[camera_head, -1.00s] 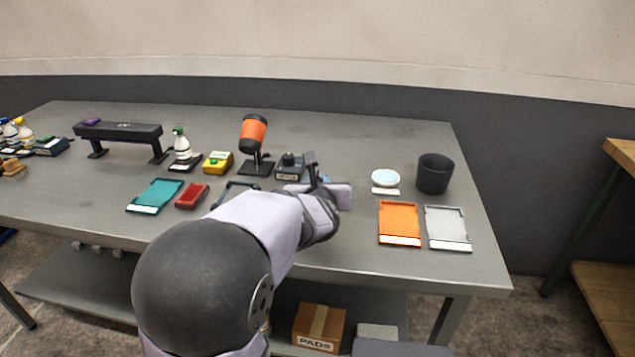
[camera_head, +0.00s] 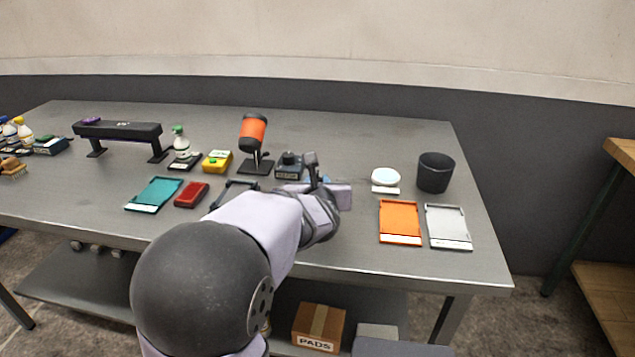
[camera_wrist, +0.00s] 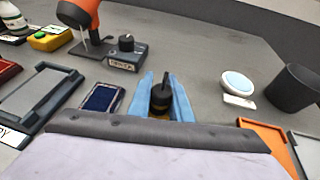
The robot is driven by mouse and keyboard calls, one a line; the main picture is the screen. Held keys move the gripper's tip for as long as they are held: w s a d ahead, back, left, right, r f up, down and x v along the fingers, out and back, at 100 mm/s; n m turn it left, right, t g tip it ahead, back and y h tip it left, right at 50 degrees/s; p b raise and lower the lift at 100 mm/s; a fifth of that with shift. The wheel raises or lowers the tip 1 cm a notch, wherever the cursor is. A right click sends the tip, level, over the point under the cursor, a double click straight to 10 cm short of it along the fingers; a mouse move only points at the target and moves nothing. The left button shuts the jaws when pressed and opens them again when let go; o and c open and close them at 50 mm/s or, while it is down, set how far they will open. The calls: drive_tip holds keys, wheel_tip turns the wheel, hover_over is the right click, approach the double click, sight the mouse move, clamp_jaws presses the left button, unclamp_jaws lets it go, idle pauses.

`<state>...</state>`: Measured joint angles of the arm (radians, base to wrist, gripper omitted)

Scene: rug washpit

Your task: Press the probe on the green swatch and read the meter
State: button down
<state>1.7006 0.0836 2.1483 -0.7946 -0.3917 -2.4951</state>
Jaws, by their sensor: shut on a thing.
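My gripper (camera_wrist: 163,97) shows two blue fingers in the wrist view, shut on a black, knob-topped piece that looks like the probe (camera_wrist: 160,96). Something yellowish shows below it. Just left of the fingers lies a small device with a dark blue screen (camera_wrist: 101,97), perhaps the meter; no reading is legible. In the head view my arm hides most of this area. I cannot clearly identify a green swatch. A teal tray (camera_head: 155,193) lies left of my arm, and a small green patch shows on a dark box (camera_head: 51,147) at the far left.
A grey box with a black knob (camera_head: 290,167) and an orange-headed stand (camera_head: 253,133) are behind my gripper. A white round dish (camera_head: 385,177), black cup (camera_head: 435,173), orange tray (camera_head: 400,222) and grey tray (camera_head: 447,226) are to the right. A red tray (camera_head: 191,195) is left.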

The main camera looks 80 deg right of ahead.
wheel_tip(320, 180, up, 7)
drive_tip(key=p, duration=0.5)
idle(0.6)
idle(1.1)
